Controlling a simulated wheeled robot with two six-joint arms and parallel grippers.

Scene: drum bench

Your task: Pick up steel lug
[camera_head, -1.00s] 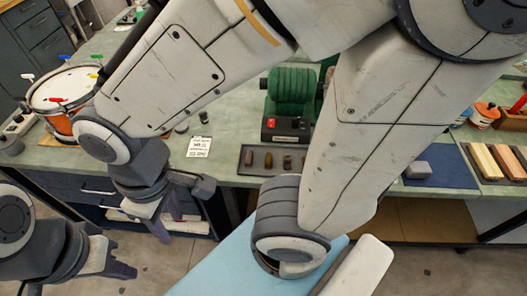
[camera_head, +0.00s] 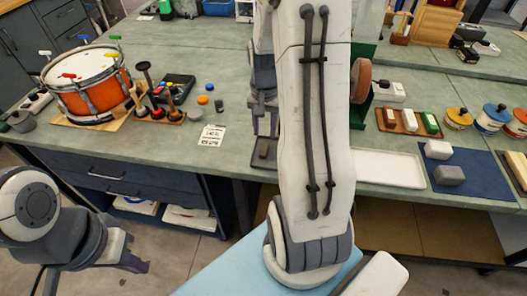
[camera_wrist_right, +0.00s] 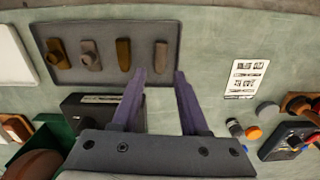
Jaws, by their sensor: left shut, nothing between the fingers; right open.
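In the right wrist view a dark tray (camera_wrist_right: 108,30) holds a row of small lugs. The second from the left is a greyish lug (camera_wrist_right: 90,56), which looks most like steel; the others look brassy or brown, including the rightmost lug (camera_wrist_right: 161,55). My right gripper (camera_wrist_right: 160,78) is open and empty, its fingertips near the tray's edge below the rightmost lug. In the head view my right gripper (camera_head: 266,120) hangs over the bench, and my arm hides most of the tray (camera_head: 258,163). My left gripper (camera_head: 132,262) is shut and empty, low in front of the bench.
A paper card (camera_head: 212,135) lies left of the tray. A drum (camera_head: 88,85) and a stand of tools (camera_head: 158,113) are further left. A white tray (camera_head: 388,168) and a blue mat (camera_head: 470,183) lie right. A black box (camera_wrist_right: 98,104) is close beside my right fingers.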

